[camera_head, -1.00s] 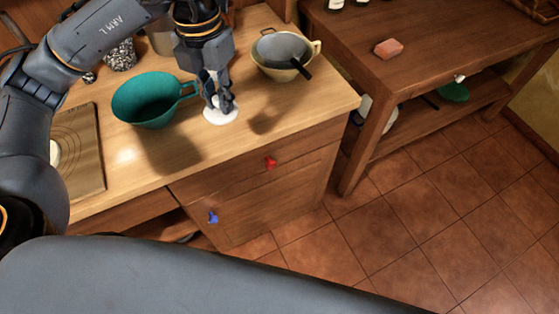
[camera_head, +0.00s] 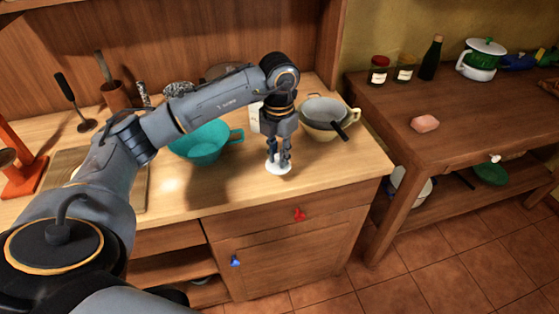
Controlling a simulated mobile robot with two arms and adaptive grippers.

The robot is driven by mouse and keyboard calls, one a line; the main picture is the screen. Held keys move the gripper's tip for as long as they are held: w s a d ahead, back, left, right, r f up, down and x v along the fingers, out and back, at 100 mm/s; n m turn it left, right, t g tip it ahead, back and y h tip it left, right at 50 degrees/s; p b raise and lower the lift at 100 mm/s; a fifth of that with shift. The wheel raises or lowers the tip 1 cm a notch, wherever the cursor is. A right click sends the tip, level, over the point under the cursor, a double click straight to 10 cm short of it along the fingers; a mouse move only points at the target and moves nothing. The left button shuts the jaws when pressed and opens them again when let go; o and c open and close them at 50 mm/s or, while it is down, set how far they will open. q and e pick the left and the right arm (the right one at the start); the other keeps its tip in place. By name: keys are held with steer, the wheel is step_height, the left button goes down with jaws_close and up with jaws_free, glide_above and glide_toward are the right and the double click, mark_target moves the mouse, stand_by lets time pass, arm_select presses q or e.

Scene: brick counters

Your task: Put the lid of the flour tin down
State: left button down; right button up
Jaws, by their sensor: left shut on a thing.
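My left gripper (camera_head: 278,157) points down over the counter, its fingers shut on a round white lid (camera_head: 280,169). The lid is flat and low over the front part of the wooden counter (camera_head: 225,190); I cannot tell whether it touches the wood. A pale upright thing (camera_head: 255,117), partly hidden behind my left gripper and arm, may be the flour tin. My right gripper is not in view.
A teal bowl with a handle (camera_head: 203,145) stands left of the lid. A cream bowl (camera_head: 348,122) with a grey strainer (camera_head: 322,110) stands to the right. Bare counter lies in front of the lid. A second table (camera_head: 460,115) stands to the right.

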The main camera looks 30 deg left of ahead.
arm_select(q)
steer(key=shift+w+a+f, duration=0.3)
steer(key=shift+w+f, duration=0.25)
steer(key=shift+f, duration=0.15)
steer(key=f, duration=0.1)
steer(key=f+p, duration=0.1)
steer(key=f, duration=0.1)
steer(key=shift+w+a+p, duration=0.15)
steer(key=shift+w+p, duration=0.05)
steer(key=shift+p, duration=0.1)
steer(key=shift+f, duration=0.4)
steer(key=shift+f, duration=0.15)
steer(key=c, duration=1.3)
jaws_free()
steer(key=shift+o, duration=0.2)
